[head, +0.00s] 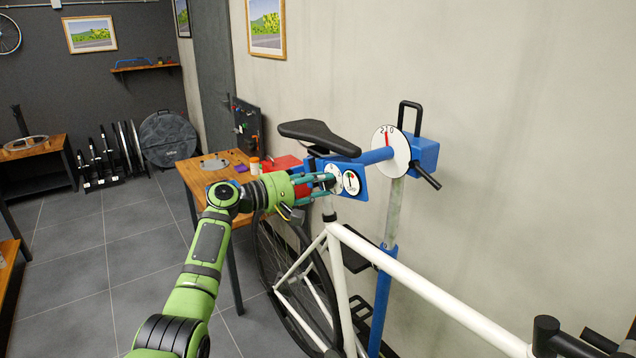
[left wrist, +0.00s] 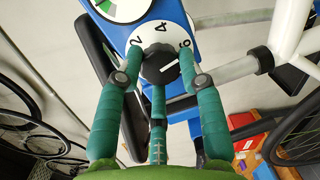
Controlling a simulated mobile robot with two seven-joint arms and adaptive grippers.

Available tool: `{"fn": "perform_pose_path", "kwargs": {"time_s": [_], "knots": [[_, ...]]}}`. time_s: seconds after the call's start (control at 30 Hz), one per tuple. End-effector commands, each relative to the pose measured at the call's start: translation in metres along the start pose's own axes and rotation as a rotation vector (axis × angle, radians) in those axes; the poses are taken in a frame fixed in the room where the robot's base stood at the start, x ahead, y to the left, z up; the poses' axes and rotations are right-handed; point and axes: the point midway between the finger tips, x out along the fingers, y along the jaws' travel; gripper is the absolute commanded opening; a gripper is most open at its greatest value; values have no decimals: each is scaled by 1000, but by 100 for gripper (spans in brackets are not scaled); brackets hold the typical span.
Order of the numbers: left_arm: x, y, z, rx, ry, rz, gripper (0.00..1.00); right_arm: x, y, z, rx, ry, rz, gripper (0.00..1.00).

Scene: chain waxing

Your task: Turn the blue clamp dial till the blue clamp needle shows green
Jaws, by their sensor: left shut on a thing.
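The blue clamp (head: 376,156) holds the white bicycle below its black saddle. The clamp dial has a white face with black numbers (left wrist: 163,35) and a black knob (left wrist: 158,66). My left gripper (head: 331,182) is shut on this dial, its teal fingers around the knob; in the left wrist view the fingers (left wrist: 158,78) reach it from below. The clamp gauge (head: 351,182) is a round white dial beside it. In the left wrist view the gauge (left wrist: 122,8) is cut off at the top and shows a green sector; I cannot tell where its needle points. My right gripper is out of view.
A larger white disc (head: 390,152) with a red pointer sits on the clamp arm. The bicycle frame (head: 420,287) runs below and right of my arm. A wooden workbench (head: 205,178) with a red box (head: 281,165) stands behind.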

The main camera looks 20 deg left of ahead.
Motion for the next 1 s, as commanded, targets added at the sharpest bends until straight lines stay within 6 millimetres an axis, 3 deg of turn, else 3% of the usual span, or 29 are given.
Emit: {"fn": "perform_pose_path", "kwargs": {"time_s": [0.13,0.17,0.2,0.63,0.77,1.0], "knots": [[-1,7,-1,4,6,15,5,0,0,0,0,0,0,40],[-1,7,-1,4,6,15,50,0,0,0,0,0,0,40],[-1,7,-1,5,6,14,62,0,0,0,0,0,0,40],[-7,1,-1,3,4,4,62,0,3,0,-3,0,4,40],[-25,1,-2,4,6,4,62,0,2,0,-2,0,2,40],[-78,1,-2,6,7,3,62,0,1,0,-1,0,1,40]]}}
